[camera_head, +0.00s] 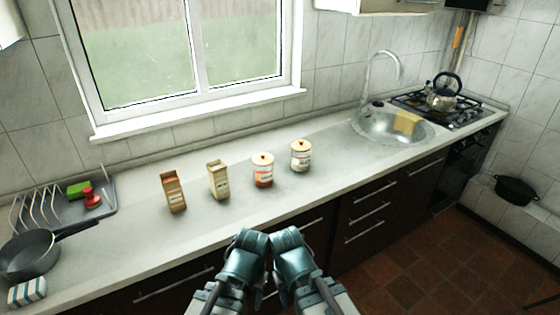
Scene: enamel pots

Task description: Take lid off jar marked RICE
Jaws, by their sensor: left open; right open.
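Two enamel jars with lids stand side by side on the counter. The left jar (263,173) has an orange-red lower part and a cream lid (262,158) with a small knob. The right jar (300,158) is white with a label and a cream lid (300,145). The labels are too small to read, so I cannot tell which is marked RICE. My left gripper (249,237) and my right gripper (287,236) are close together, in front of and below the counter edge in the picture, apart from both jars. Their fingertips are hard to see.
Two cartons, one brown (174,191) and one beige (218,180), stand left of the jars. A pan (30,256) and dish rack (100,208) are at the left. A sink (385,128) and stove with kettle (443,97) are at the right. Counter between jars and sink is clear.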

